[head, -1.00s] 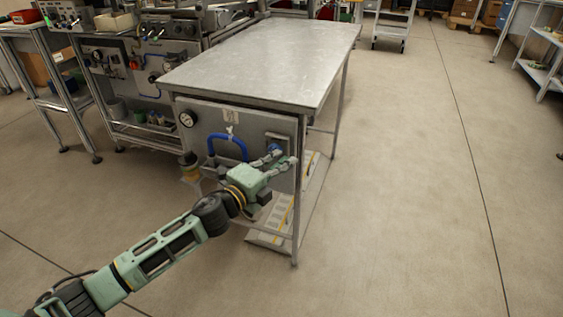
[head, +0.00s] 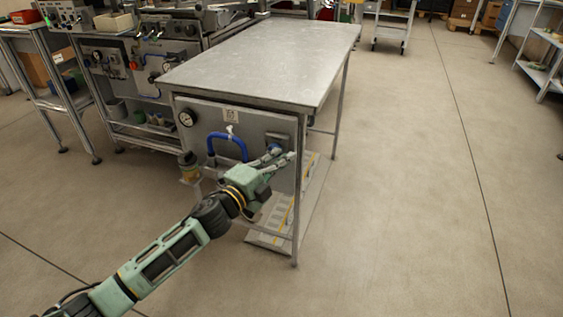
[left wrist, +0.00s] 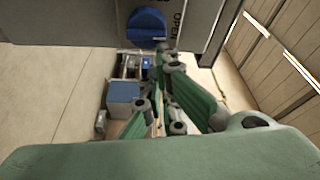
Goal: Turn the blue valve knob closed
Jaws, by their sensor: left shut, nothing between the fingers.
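The blue valve knob (left wrist: 147,26) is at the top of the left wrist view, on a grey panel, with the word OPEN printed to its right. In the head view the knob (head: 275,148) is small and partly covered by my fingers. My left gripper (head: 284,155) is at the right part of the panel, its fingertips close to the knob. In the left wrist view the gripper (left wrist: 165,58) has its fingers shut and empty, tips just below the knob's lower right. I cannot tell whether they touch it. My right gripper is not in view.
The panel (head: 202,112) hangs under a metal table (head: 265,60) and carries a gauge (head: 187,118) and a blue curved pipe (head: 228,137). A table leg (head: 295,235) stands right of the gripper.

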